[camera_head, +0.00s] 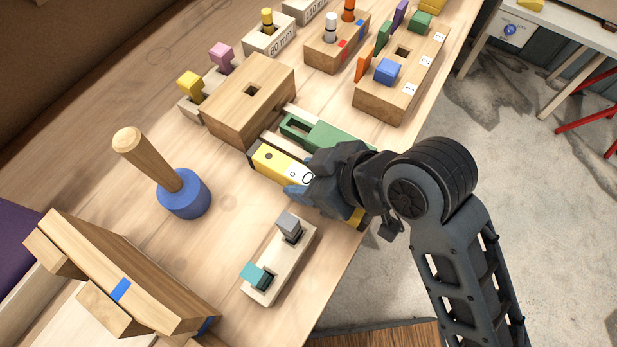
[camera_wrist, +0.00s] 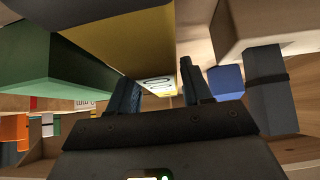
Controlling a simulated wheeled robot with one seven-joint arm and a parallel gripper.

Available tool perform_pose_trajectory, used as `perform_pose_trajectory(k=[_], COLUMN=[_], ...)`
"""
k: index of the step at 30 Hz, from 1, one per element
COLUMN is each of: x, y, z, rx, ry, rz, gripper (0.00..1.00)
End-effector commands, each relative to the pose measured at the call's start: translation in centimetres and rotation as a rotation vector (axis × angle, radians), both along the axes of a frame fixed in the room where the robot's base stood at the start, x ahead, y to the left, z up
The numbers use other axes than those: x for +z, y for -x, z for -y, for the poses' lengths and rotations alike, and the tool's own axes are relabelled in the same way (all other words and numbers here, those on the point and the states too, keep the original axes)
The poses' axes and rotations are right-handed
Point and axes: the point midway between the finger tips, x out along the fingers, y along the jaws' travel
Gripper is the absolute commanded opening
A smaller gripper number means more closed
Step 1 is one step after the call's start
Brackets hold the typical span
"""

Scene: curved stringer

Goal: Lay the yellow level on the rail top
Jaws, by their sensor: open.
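The yellow level (camera_head: 272,167) lies on the wooden table beside a green tool or block (camera_head: 325,134). It has a white patch near its middle, and part of it is hidden under my gripper (camera_head: 303,178). My gripper is open over the level's middle. In the wrist view the yellow level (camera_wrist: 135,48) reaches in between the two fingers (camera_wrist: 156,75). I cannot tell whether they touch it. A wooden rail-like piece with blue marks (camera_head: 150,268) stands at the lower left, apart from the level; I cannot tell for sure that it is the rail.
A blue-headed mallet (camera_head: 184,195) stands left of the level. A pale block with grey and teal pegs (camera_head: 280,262) sits near the front edge. A large wooden block (camera_head: 238,100) and several peg holders (camera_head: 395,90) fill the back. Bare table lies between mallet and pale block.

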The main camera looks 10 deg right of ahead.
Motion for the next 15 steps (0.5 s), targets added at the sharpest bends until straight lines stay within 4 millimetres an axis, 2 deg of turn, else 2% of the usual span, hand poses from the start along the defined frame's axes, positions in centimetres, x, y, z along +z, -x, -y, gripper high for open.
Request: perform_pose_trajectory(k=[4,12,15], x=[-1.13,-1.33,-1.32], y=[-0.51,-0.60,-0.59], z=[-0.74,-0.83,-0.82], rx=[0.001,0.000,-0.001], ry=[0.000,0.001,0.000], rz=[-0.001,-0.001,-0.001], gripper=[0.49,0.49,0.39])
